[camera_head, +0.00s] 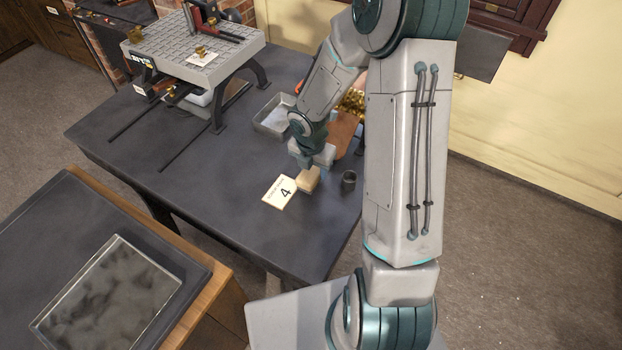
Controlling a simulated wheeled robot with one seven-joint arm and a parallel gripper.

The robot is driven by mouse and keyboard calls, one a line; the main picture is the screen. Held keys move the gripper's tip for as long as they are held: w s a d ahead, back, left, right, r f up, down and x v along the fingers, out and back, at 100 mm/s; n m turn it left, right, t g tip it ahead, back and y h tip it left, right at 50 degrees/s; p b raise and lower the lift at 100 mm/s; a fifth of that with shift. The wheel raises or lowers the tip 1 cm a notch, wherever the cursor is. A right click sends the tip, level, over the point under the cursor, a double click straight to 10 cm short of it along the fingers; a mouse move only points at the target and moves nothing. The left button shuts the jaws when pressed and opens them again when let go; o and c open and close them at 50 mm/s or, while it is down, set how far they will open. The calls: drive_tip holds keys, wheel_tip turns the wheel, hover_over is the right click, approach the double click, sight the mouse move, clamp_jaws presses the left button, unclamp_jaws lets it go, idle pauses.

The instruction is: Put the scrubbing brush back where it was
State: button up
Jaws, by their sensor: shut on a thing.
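The scrubbing brush looks like a small pale wooden block (308,181). It is at my gripper's fingertips, low over or on the dark table (225,170); I cannot tell whether it touches the tabletop. My gripper (311,167) points down and is shut on the brush. The bristles are not visible. A white card marked 4 (280,193) lies on the table just left of the brush. My own arm hides part of the table to the right.
A small dark cup (348,179) stands close to the right of the brush. A shallow metal tray (266,122) and a brown board (343,134) lie behind. A raised grey slotted stand (190,48) is at the back left. The table's left part is mostly clear.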

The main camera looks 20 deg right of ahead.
drive_tip(key=shift+s+a+f, duration=0.1)
drive_tip(key=shift+a+f, duration=0.3)
wheel_tip(320, 180, down, 4)
drive_tip(key=shift+r, duration=0.1)
drive_tip(key=shift+b, duration=0.3)
drive_tip(key=o, duration=1)
drive_tip(key=shift+c, duration=0.2)
